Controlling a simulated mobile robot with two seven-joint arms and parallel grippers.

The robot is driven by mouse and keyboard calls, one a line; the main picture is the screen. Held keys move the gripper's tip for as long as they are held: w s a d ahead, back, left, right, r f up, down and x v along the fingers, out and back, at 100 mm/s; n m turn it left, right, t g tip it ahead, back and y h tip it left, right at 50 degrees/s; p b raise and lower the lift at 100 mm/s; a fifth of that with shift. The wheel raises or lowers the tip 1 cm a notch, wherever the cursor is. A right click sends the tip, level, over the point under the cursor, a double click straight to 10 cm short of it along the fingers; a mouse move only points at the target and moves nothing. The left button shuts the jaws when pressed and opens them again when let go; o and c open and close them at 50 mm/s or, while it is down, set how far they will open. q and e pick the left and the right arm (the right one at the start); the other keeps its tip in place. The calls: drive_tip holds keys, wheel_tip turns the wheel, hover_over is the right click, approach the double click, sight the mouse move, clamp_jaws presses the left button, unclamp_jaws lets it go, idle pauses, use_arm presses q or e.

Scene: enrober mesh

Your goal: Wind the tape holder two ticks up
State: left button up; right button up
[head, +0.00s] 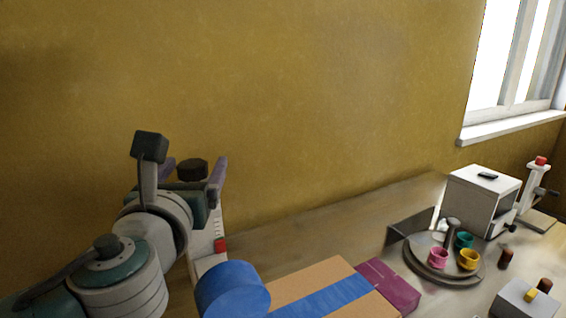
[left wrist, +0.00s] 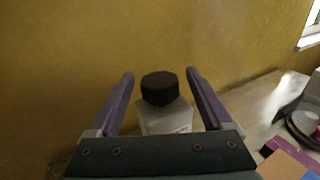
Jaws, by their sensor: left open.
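The tape holder (head: 205,248) is a pale upright post with tick marks down its front, a red pointer (head: 220,245) low on it and a dark knob (head: 192,168) on top. My left gripper (head: 195,161) is open at the top of the post, with its purple fingers on either side of the knob. In the left wrist view the knob (left wrist: 160,88) shows between the spread fingers, with a gap on each side. The post's pale top (left wrist: 165,118) shows below the knob. My arm hides part of the post. My right gripper is not in view.
A blue tape roll (head: 232,290) stands by the post's foot, beside a cardboard box (head: 305,283) with a blue strip. A magenta block (head: 389,285), a round tray (head: 418,268) with small cups and a white cabinet (head: 466,205) stand to the right. The yellow wall is close behind.

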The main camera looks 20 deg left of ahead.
use_arm(q)
clamp_jaws()
idle(0.5)
drive_tip(key=shift+n+g+y, duration=0.3)
drive_tip(key=shift+n+y, duration=0.2)
drive_tip(key=n+g+y+b, duration=0.1)
drive_tip(key=n+y, duration=0.1)
drive_tip(key=y, duration=0.1)
drive_tip(key=shift+d+g, duration=0.1)
drive_tip(key=shift+g, duration=0.3)
drive_tip(key=shift+f+n+g+y+b, duration=0.15)
drive_tip(key=shift+n+g+y+b, duration=0.55)
drive_tip(key=shift+n+g+y, duration=0.25)
drive_tip(key=n+g+y+b, duration=0.1)
drive_tip(key=n+g+b, duration=0.1)
drive_tip(key=g+b, duration=0.1)
drive_tip(key=n+g+y+b, duration=0.2)
drive_tip(key=g+b, duration=0.1)
drive_tip(key=b, duration=0.1)
drive_tip(key=n+g+y+b, duration=0.1)
drive_tip(key=n+g+b, duration=0.1)
drive_tip(key=g+b, duration=0.1)
drive_tip(key=shift+f+n+y+b, duration=0.1)
drive_tip(key=shift+n+y+b, duration=0.15)
drive_tip(key=shift+b, duration=0.45)
drive_tip(key=shift+r+n+g+b, duration=0.25)
drive_tip(key=shift+n+g+b, duration=0.25)
drive_tip(key=shift+g+b, duration=0.5)
